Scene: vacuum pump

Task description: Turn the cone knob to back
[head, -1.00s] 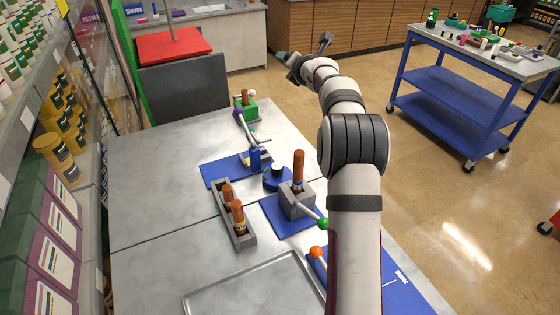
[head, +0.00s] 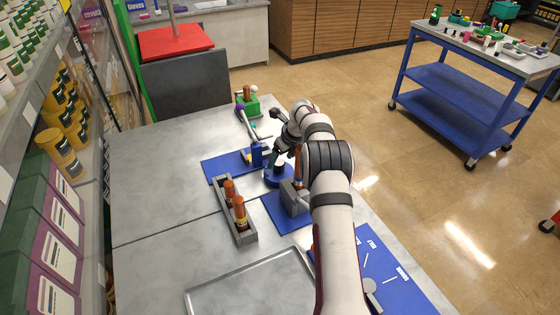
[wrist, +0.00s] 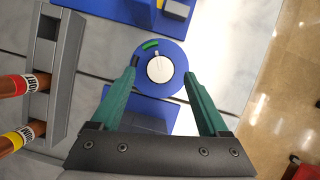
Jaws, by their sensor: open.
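The cone knob (wrist: 159,69) is a round, white-topped knob on a blue disc base (wrist: 170,88) in the wrist view. A thin line on its top points toward the upper edge of the picture. A green mark (wrist: 151,45) and a small dark mark lie on the disc near its upper left rim. My gripper (wrist: 159,75) is open, with one green finger on each side of the knob, apart from it in the picture. In the head view the blue base (head: 272,181) shows under my gripper (head: 278,158), which partly hides the knob.
A grey rack (head: 242,232) with orange-brown cylinders stands left of the knob. A grey block (head: 293,198) with an orange-brown cylinder stands close in front, partly behind my arm. A blue mat with a lever (head: 255,152) lies behind. A metal tray (head: 250,290) lies nearer.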

